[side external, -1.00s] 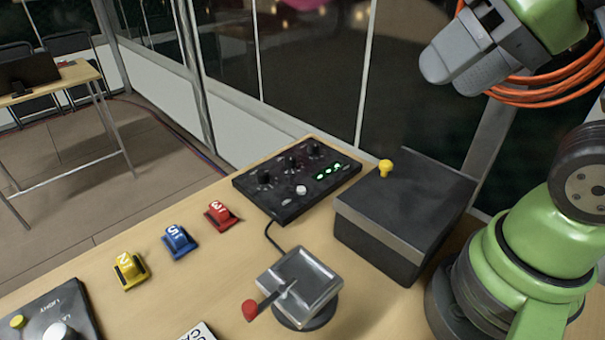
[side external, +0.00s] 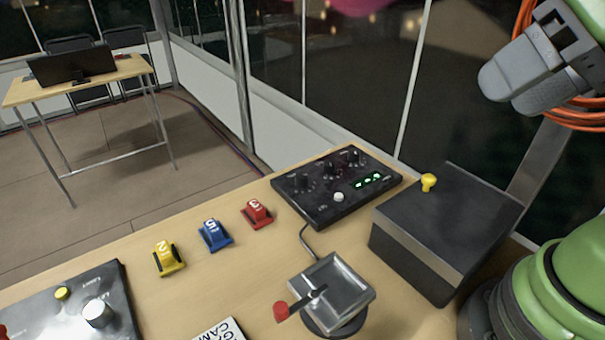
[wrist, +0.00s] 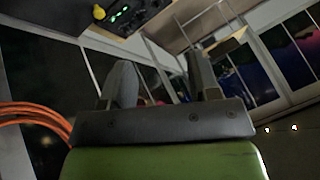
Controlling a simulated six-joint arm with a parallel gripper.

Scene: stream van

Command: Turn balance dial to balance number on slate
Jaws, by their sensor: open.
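A black control panel (side external: 335,190) with several dark knobs, a white button and green lit digits lies at the back of the wooden table. I cannot read which knob is the balance dial. A white card (side external: 222,332) with black letters, partly cut off at the bottom edge, may be the slate; no balance number is readable on it. My gripper (side external: 510,94) is open and empty, high at the upper right, well away from the panel. Its two fingers show apart in the wrist view (wrist: 160,70), with part of the panel (wrist: 128,12) at the top.
A dark box (side external: 440,235) with a yellow knob (side external: 428,182) stands right of the panel. A metal tray device (side external: 335,290) with a red-tipped lever is in front. Yellow (side external: 168,258), blue (side external: 214,235) and red (side external: 257,213) numbered blocks and another panel (side external: 75,300) lie left.

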